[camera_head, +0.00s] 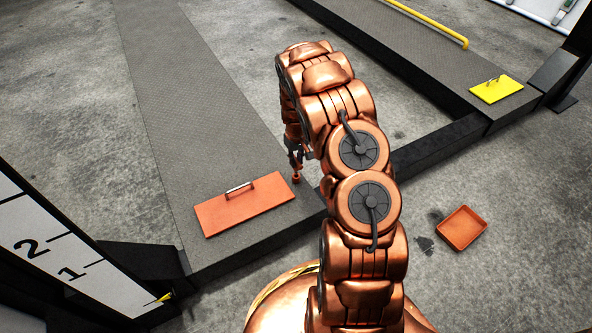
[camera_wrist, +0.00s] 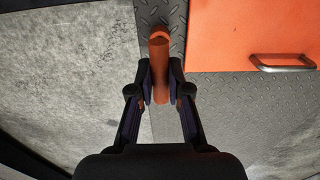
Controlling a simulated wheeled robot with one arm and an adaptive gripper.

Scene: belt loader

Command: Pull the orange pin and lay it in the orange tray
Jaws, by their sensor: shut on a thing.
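The orange pin (camera_wrist: 160,55) is between the fingertips of my gripper (camera_wrist: 160,88) in the wrist view, and the fingers are shut on it. In the head view the pin (camera_head: 296,178) shows below my gripper (camera_head: 297,160), close to the right edge of the grey ramp, beside the orange plate. Whether its lower end is still in the ramp cannot be told. The orange tray (camera_head: 461,228) lies on the floor at the right, and its visible inside is empty.
The orange plate (camera_head: 245,203) with a metal handle lies on the ramp (camera_head: 190,120); it also shows in the wrist view (camera_wrist: 280,25). A yellow plate (camera_head: 496,89) lies on the right ramp. A dark crossbar (camera_head: 432,145) runs between my arm and the right ramp. Floor around the tray is clear.

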